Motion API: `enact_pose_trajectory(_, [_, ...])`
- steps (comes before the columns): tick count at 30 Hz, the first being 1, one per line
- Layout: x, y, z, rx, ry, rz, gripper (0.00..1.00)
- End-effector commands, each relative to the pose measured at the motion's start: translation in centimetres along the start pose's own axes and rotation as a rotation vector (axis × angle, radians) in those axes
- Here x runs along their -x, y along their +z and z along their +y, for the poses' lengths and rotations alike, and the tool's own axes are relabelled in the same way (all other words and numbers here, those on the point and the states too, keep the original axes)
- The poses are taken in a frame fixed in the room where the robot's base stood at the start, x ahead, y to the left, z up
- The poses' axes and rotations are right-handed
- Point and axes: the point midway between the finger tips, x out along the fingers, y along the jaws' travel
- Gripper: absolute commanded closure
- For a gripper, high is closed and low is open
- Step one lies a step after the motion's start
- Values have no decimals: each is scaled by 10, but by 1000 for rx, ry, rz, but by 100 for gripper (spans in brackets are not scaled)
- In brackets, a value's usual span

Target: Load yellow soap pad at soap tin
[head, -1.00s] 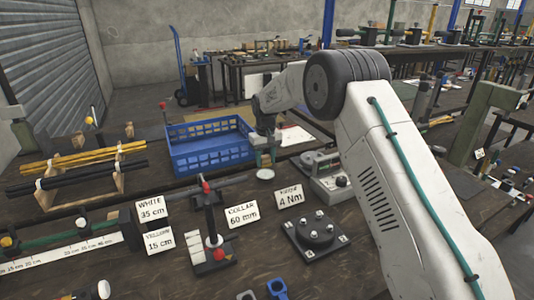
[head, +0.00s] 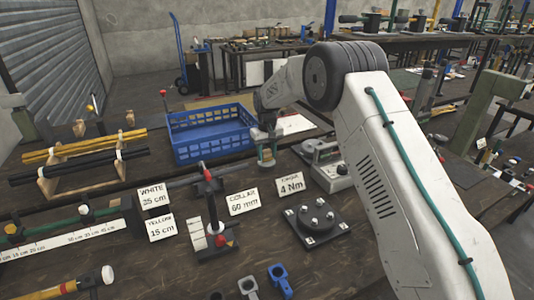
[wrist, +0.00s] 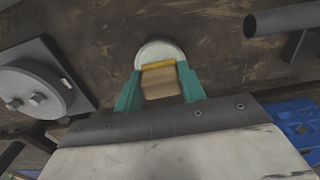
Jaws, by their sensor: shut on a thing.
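My gripper (wrist: 160,92) has teal fingers and is shut on a small block, tan on its near face with a yellow strip along its far edge; this looks like the yellow soap pad (wrist: 158,65). A pale round dish, which looks like the soap tin (wrist: 160,48), lies under and just beyond the pad in the wrist view. The pad covers part of it. In the head view my gripper (head: 267,154) points down over the tin's spot, between the blue crate and the signs. I cannot tell whether the pad touches the tin.
A blue crate (head: 206,147) stands left of my gripper. A grey device with a handle (head: 325,168) stands to the right. A dark flange with bolts (head: 315,226), signs (head: 243,202) and a red-handled upright tool (head: 212,215) are nearer. A dark tube (wrist: 290,20) shows upper right in the wrist view.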

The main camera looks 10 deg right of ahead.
Motion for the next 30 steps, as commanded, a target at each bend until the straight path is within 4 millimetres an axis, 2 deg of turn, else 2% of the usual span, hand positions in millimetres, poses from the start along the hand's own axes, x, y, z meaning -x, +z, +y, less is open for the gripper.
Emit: enact_pose_trajectory(30, [-10,0,0,0,0,0,78])
